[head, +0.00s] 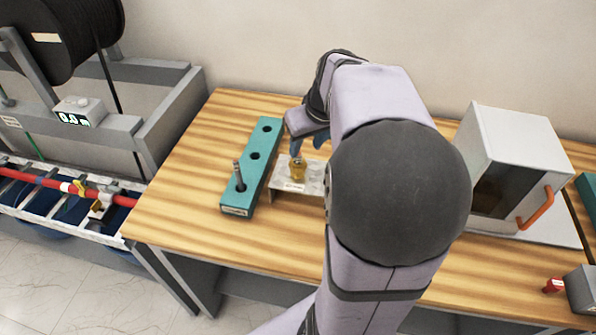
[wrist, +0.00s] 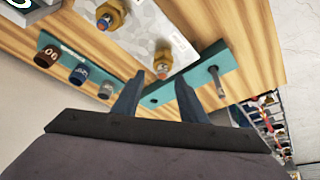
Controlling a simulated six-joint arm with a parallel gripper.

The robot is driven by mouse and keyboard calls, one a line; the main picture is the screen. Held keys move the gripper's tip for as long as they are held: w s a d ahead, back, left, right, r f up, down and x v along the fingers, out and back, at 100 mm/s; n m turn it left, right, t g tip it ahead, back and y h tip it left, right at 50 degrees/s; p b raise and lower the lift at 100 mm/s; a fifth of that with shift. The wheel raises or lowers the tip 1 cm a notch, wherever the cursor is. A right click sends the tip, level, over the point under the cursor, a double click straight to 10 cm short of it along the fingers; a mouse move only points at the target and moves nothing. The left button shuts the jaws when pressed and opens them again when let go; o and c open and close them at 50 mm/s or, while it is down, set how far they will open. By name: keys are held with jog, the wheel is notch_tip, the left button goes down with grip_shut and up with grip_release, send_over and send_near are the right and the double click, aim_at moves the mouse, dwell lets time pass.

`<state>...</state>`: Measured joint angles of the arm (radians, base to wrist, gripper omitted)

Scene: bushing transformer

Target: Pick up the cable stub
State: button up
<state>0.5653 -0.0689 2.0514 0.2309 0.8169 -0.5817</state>
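The cable stub (head: 239,177), a thin grey rod, stands upright in the near hole of a teal rack (head: 262,146) on the wooden table. The stub also shows in the wrist view (wrist: 217,82), right of my fingers. The rack's other two holes look empty. My gripper (head: 309,143) hangs to the right of the rack, partly hidden by my own arm, near a brass-coloured fitting. In the wrist view my gripper (wrist: 158,85) shows two blue fingers apart, with nothing held. The stub is outside the fingers.
The brass fitting (head: 298,169) sits on a low pale stand (head: 283,186) beside the rack. A white box with an orange handle (head: 534,207) stands at the right. Another teal rack (wrist: 95,72) with several pieces shows in the wrist view. Table left of the stub is clear.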

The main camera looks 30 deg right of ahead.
aim_at(300, 153)
jog(key=shift+w+a+p+x, duration=0.1)
jog(key=shift+p+x, duration=0.4)
jog(key=shift+x, duration=0.8)
jog(key=shift+w+a+p+x, duration=0.15)
jog(key=shift+p+x, duration=0.35)
jog(key=shift+x, duration=0.8)
jog(key=shift+r, duration=0.1)
grip_shut()
